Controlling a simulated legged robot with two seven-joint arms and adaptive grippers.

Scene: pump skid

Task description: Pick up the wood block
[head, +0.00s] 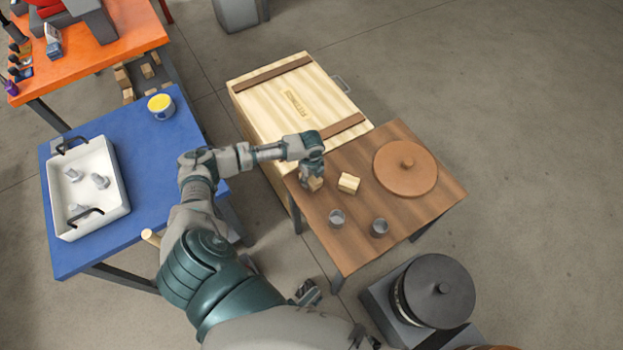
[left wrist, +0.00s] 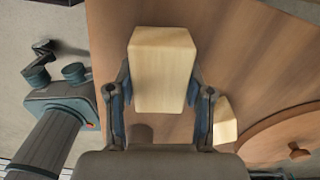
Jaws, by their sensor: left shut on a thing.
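My left gripper (head: 312,174) reaches over the brown wooden table and points down at its left side. It is shut on a pale wood block (head: 315,184), with a finger on each side of it. In the left wrist view the wood block (left wrist: 163,70) sits between the fingertips of the left gripper (left wrist: 161,98). I cannot tell whether the block touches the tabletop. A second wood block (head: 348,183) lies on the table just to the right, apart from the gripper; it also shows in the left wrist view (left wrist: 224,121). My right gripper is not seen.
The brown table (head: 425,208) also holds a round brown lid (head: 405,168) and two grey cups (head: 337,217), (head: 379,228). A large wooden crate (head: 300,95) stands behind it. A blue table (head: 150,205) with a white tray (head: 122,205) is left. A dark-lidded pot (head: 438,290) stands in front.

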